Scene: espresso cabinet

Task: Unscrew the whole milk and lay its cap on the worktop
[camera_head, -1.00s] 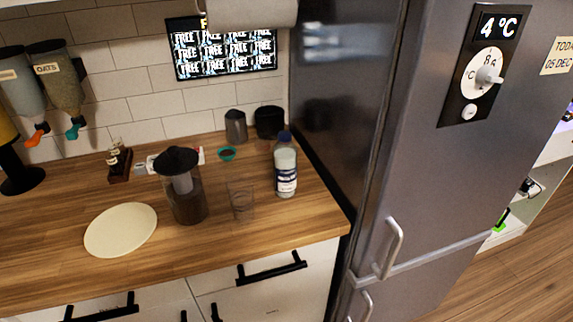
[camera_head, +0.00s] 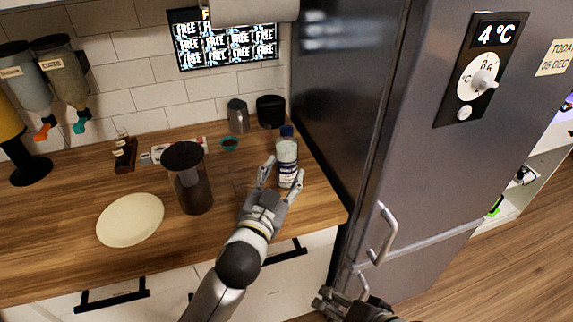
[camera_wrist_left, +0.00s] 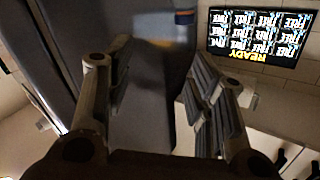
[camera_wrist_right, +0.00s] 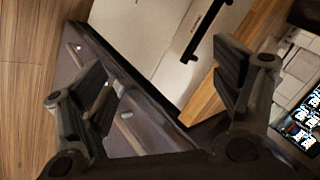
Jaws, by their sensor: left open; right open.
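The whole milk bottle (camera_head: 288,155) stands upright on the worktop (camera_head: 325,195) near the fridge, its blue cap (camera_head: 287,131) on top. My left gripper (camera_head: 282,172) is open at the front of the bottle, one finger to its left and the other over its lower right. I cannot tell whether they touch it. In the left wrist view the left gripper's fingers (camera_wrist_left: 150,95) are apart, with a blurred pale and blue shape beyond. My right gripper (camera_head: 345,300) is low at the bottom edge, before the fridge. In its wrist view the fingers (camera_wrist_right: 165,85) are open and empty.
A clear glass is mostly hidden by my left gripper. A teal bowl (camera_head: 230,144), a grey pitcher (camera_head: 237,115) and a black canister (camera_head: 270,111) stand behind. The fridge (camera_head: 420,150) is close right.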

